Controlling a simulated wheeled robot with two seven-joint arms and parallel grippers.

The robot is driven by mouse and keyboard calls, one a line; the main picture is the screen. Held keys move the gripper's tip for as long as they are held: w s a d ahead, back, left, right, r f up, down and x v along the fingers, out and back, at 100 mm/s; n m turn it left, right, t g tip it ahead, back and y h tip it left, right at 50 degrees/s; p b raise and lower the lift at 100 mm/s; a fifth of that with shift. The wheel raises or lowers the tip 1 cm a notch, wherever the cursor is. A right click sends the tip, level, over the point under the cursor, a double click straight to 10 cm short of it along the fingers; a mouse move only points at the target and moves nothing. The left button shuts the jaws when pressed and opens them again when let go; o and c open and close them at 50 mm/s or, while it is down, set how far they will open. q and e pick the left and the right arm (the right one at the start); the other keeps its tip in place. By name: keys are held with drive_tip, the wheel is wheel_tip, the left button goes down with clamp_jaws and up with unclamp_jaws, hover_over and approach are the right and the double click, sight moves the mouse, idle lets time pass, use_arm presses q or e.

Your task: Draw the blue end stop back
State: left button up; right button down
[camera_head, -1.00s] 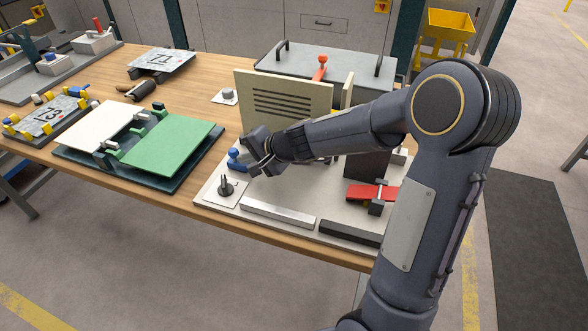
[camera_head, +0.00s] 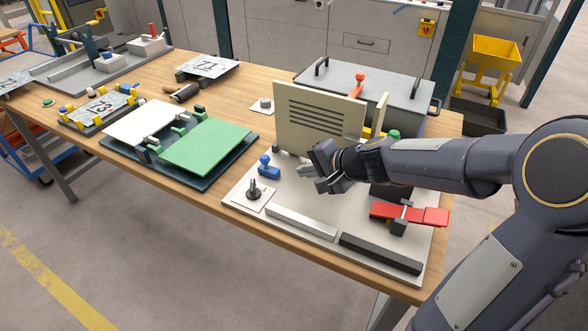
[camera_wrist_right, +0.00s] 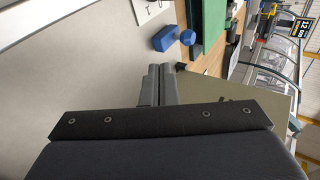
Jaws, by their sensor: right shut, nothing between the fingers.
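The blue end stop (camera_head: 267,168), a small blue block with a round knob, sits at the left edge of the pale bender base plate (camera_head: 300,205). It also shows in the right wrist view (camera_wrist_right: 166,38), beyond the fingers. My right gripper (camera_head: 306,173) is shut and empty. It is to the right of the end stop, with a clear gap between them, above the base plate and in front of the cream slotted panel (camera_head: 318,115). In the right wrist view its fingers (camera_wrist_right: 158,72) lie together. My left gripper is out of view.
A dark post (camera_head: 253,190) on a small plate stands just in front of the end stop. A red-handled clamp (camera_head: 408,214) and two bars lie at the front right. A green panel (camera_head: 207,147) on a dark tray is to the left.

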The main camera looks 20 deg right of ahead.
drive_tip(key=shift+v, duration=1.6)
